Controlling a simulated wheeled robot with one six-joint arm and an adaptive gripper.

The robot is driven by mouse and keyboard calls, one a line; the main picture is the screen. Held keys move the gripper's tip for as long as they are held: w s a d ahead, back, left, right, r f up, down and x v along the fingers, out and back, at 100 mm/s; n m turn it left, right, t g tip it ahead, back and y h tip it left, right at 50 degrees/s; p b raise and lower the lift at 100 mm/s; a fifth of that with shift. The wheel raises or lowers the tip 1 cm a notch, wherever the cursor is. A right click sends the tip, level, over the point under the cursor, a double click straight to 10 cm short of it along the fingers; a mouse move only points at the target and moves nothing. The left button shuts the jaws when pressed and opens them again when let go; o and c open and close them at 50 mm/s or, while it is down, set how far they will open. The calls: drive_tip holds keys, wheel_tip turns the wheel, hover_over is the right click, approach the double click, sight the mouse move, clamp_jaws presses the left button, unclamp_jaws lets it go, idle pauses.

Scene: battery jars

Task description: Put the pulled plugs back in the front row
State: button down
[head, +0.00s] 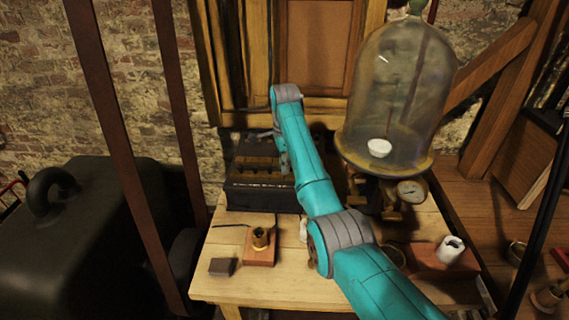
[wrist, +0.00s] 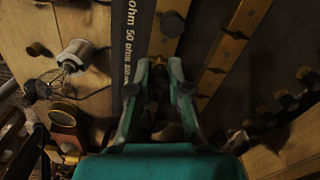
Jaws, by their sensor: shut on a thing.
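The dark resistance box (head: 262,197) stands at the back of the table, with brass strips along its top. In the wrist view the box (wrist: 128,45) shows a printed "50 ohm" label beside brass bars (wrist: 228,50). My gripper (wrist: 159,85) is over the box, its two fingers around a small dark plug (wrist: 158,92), shut on it. The plug's lower end is dim, so I cannot tell whether it sits in a hole. Several dark-knobbed plugs (wrist: 285,101) show at the right of the wrist view.
A glass bell jar (head: 402,95) stands on a brass base right of the box, with a gauge (head: 411,190) beside it. A white cup (head: 450,249) stands at right.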

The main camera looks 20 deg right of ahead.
drive_tip(key=shift+f, duration=0.75)
idle(0.9)
drive_tip(key=c, duration=1)
unclamp_jaws()
